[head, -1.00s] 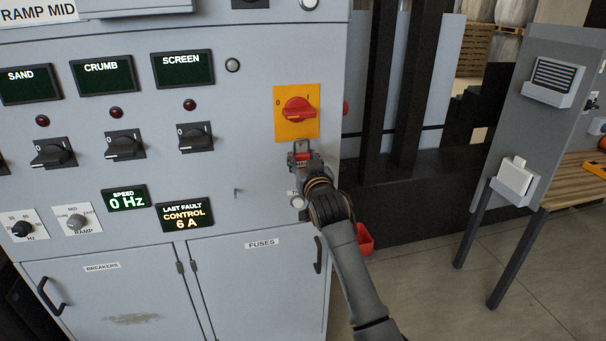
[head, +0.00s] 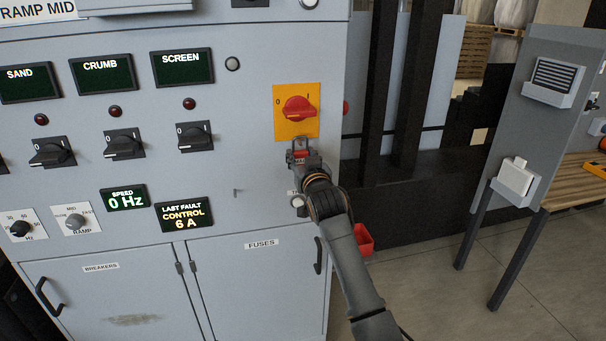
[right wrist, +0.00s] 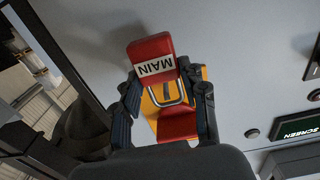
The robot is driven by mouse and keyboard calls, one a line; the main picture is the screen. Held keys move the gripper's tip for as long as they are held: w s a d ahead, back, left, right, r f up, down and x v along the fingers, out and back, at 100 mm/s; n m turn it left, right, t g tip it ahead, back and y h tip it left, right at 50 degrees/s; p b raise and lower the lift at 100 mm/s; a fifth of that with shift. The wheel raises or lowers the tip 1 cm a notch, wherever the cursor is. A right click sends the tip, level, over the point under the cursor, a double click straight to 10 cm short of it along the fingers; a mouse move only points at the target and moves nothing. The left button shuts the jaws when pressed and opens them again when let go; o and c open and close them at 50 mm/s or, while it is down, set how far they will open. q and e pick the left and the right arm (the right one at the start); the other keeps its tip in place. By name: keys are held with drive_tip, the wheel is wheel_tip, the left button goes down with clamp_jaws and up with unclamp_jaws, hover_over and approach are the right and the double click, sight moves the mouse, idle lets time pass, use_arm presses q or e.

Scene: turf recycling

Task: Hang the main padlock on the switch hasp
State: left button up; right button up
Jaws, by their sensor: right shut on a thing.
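The red main padlock (right wrist: 152,50), with a white MAIN label, is held between the two fingers of my right gripper (right wrist: 165,100) in the right wrist view. Its metal shackle (right wrist: 182,92) points toward the yellow switch plate (right wrist: 150,108) and the red switch knob (right wrist: 178,124). In the head view my right gripper (head: 303,160) is at the lower edge of the yellow plate (head: 283,127), below the red knob (head: 298,109). A bit of the red padlock (head: 301,154) shows there. I cannot make out the hasp clearly, nor whether the shackle touches it. My left gripper is out of view.
The grey control cabinet (head: 250,190) fills the left, with rotary switches (head: 194,136) and displays. A red container (head: 363,240) is low beside the cabinet's right side. A grey stand (head: 550,110) is at the right. Open floor (head: 420,290) lies between.

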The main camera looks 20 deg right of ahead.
drive_tip(key=shift+w+f+b, duration=0.45)
drive_tip(key=shift+w+b, duration=0.05)
drive_tip(key=shift+w, duration=0.15)
idle(1.0)
drive_tip(key=shift+f, duration=0.2)
idle(0.5)
drive_tip(key=o, duration=1.3)
drive_tip(key=shift+s, duration=0.1)
